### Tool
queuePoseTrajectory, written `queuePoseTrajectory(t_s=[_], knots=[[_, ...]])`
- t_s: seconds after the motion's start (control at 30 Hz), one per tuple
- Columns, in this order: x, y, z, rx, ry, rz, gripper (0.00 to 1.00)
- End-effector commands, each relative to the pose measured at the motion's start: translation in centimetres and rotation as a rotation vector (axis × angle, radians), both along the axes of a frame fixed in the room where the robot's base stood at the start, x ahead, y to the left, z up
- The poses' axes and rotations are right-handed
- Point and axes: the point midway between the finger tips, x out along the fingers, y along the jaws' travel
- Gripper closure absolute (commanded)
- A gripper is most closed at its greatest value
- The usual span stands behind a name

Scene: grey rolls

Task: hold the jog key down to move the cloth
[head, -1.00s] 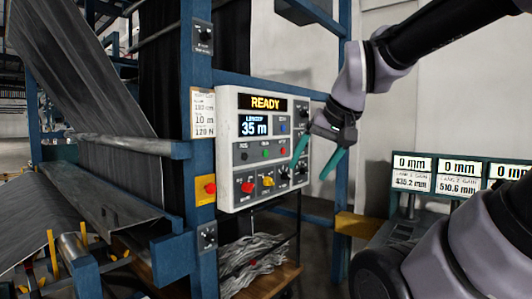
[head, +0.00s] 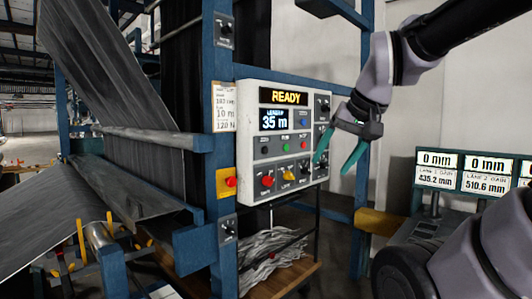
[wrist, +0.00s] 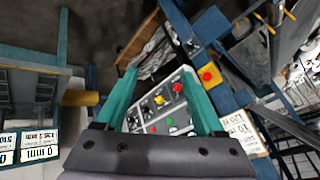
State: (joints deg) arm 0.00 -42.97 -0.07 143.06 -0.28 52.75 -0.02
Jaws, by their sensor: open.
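A white control panel (head: 257,173) stands on a blue post, with a yellow READY display (head: 285,96) and a screen (head: 274,119) reading 35 m. Small coloured keys and knobs sit below; their labels are too small for me to tell which is the jog key. Grey cloth (head: 95,75) runs down at the left over rollers. My gripper (head: 333,166) is open and empty, its teal fingers at the panel's right edge, with one overlapping it in the picture. In the wrist view, the panel's keys (wrist: 153,112) show between the open fingers (wrist: 158,75).
A red button on a yellow box (head: 227,182) is on the post left of the panel. Below is a wooden shelf (head: 262,288) with grey scraps. Several white readouts (head: 437,169) stand at the right. A blue upright (head: 361,235) with a yellow block stands behind my gripper.

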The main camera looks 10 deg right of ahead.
Motion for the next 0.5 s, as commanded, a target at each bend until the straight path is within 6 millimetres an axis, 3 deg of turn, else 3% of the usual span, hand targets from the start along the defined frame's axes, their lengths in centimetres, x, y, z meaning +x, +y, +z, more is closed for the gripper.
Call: queuePoseTrajectory(t_s=[0.03, 0.1, 0.17, 0.5], knots=[[0.0, 0.0, 0.0, 0.0, 0.0, 0.0, 0.53], [0.0, 0.0, 0.0, 0.0, 0.0, 0.0, 0.8], [0.0, 0.0, 0.0, 0.0, 0.0, 0.0, 1.0], [0.0, 0.0, 0.0, 0.0, 0.0, 0.0, 1.0]])
